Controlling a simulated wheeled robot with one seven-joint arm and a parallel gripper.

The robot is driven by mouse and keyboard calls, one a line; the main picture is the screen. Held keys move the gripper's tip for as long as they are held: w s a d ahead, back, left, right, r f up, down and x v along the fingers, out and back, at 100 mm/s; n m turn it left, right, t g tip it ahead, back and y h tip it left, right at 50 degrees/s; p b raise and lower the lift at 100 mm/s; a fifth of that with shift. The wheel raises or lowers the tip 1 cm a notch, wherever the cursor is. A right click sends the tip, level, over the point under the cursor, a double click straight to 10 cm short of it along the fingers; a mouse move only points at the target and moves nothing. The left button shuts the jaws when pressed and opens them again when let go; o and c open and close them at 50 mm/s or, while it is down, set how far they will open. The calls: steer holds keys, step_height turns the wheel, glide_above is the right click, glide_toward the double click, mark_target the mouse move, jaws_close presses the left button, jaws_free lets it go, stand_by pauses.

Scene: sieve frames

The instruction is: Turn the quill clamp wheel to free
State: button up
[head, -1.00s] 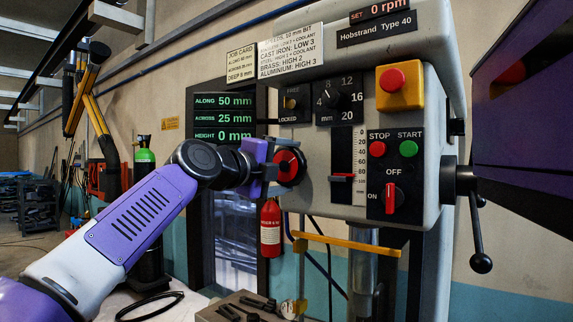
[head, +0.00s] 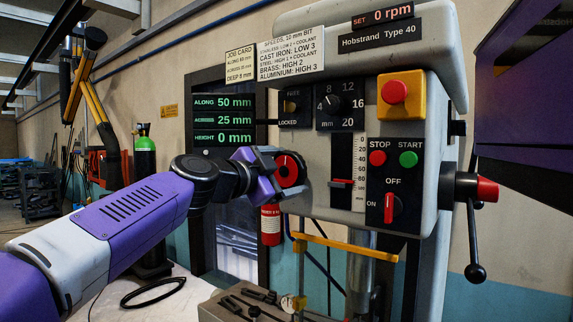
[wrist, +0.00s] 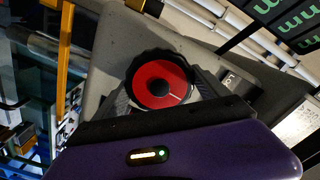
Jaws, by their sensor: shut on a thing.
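The quill clamp wheel (head: 288,172) is a red disc with a dark rim on the left side of the grey drill head. In the wrist view the red disc (wrist: 174,78) has a black hub and a thin pale line running from the hub to the right. My gripper (head: 274,174) is shut on the wheel from the left, tilted, with one finger on each side of the rim. A small black panel (head: 292,118) above the wheel reads LOCKED at its lower edge; its upper word and pointer are not clear.
A yellow bar (head: 340,244) and a vise (head: 265,307) are below.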

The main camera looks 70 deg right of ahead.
steer(key=shift+w+n+p, duration=0.1)
steer(key=shift+n+p, duration=0.25)
steer(key=shift+n, duration=0.25)
steer(key=o, duration=1.2)
steer(key=shift+o, duration=0.2)
steer(key=b+v, duration=0.2)
steer(key=v, duration=0.6)
steer(key=shift+d, duration=0.1)
